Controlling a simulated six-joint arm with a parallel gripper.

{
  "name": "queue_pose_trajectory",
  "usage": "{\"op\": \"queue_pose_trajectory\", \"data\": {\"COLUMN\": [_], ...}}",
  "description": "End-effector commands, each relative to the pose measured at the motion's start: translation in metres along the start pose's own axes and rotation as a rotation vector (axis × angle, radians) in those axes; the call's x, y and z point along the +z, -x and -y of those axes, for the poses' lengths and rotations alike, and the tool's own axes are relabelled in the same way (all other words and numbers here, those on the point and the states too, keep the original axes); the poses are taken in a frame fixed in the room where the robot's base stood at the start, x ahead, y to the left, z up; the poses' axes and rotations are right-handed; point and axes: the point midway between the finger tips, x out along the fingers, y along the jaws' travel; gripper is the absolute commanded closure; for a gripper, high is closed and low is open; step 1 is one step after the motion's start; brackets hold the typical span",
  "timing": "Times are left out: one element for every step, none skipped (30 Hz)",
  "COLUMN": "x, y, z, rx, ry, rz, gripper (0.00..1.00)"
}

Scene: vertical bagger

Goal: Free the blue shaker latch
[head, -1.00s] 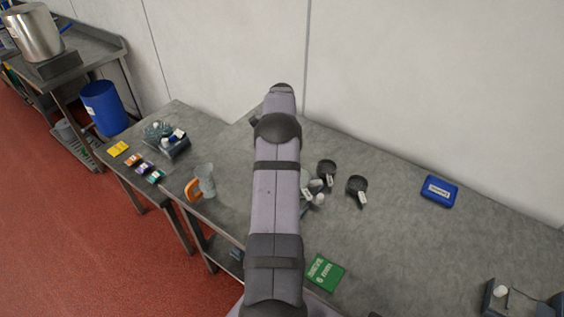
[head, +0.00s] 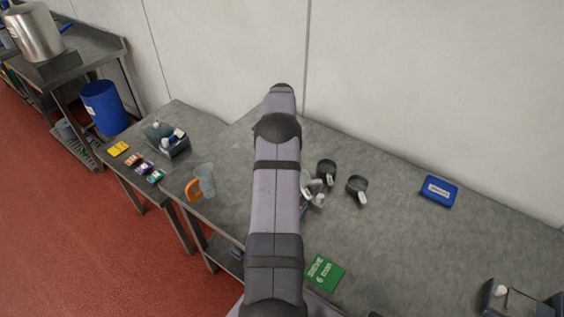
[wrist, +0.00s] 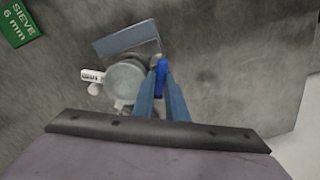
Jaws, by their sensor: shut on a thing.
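In the wrist view my gripper (wrist: 160,92) has its two blue-grey fingers close together around a small bright blue piece (wrist: 162,72), which looks like the blue latch. The fingers hide most of it. Just left of it is a round grey body (wrist: 125,82) with a white tag (wrist: 92,75) on its left side. A flat blue-grey plate (wrist: 127,39) lies above them in the picture. In the head view my own arm hides the gripper and the latch.
A green sieve 6 mm card (head: 325,272) lies at the bench's front. Two black round items (head: 357,187) with pale tags stand right of my arm, and a blue box (head: 440,191) further right. An orange-handled jug (head: 205,181) stands left. The bench right of centre is mostly clear.

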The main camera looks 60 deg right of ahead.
Motion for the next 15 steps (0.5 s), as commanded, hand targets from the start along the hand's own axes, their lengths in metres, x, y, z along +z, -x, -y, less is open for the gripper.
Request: {"op": "queue_pose_trajectory", "data": {"x": [0.0, 0.0, 0.0, 0.0, 0.0, 0.0, 0.0, 0.0, 0.0, 0.0, 0.0001, 0.0001, 0.0001, 0.0001, 0.0001], "y": [0.0002, 0.0002, 0.0002, 0.0002, 0.0003, 0.0003, 0.0003, 0.0003, 0.0003, 0.0003, 0.0002, 0.0002, 0.0002, 0.0002, 0.0002], "z": [0.0002, 0.0002, 0.0002, 0.0002, 0.0003, 0.0003, 0.0002, 0.0002, 0.0002, 0.0003, 0.0003, 0.0003, 0.0003, 0.0003, 0.0003], "rx": [-0.001, -0.001, -0.001, -0.001, -0.001, -0.001, -0.001, -0.001, -0.001, -0.001, -0.001, -0.001, -0.001, -0.001, -0.001], "ry": [0.005, 0.007, 0.013, 0.023, 0.038, 0.065, 0.089, 0.114, 0.145, 0.166, 0.184, 0.204, 0.213, 0.22, 0.224], "rz": [0.0, 0.0, 0.0, 0.0, 0.0, 0.0, 0.0, 0.0, 0.0, 0.0, 0.0, 0.0, 0.0, 0.0, 0.0], "gripper": [1.0, 1.0, 1.0, 1.0, 1.0, 1.0, 1.0, 1.0, 1.0, 1.0, 1.0, 1.0, 1.0, 1.0, 1.0]}}
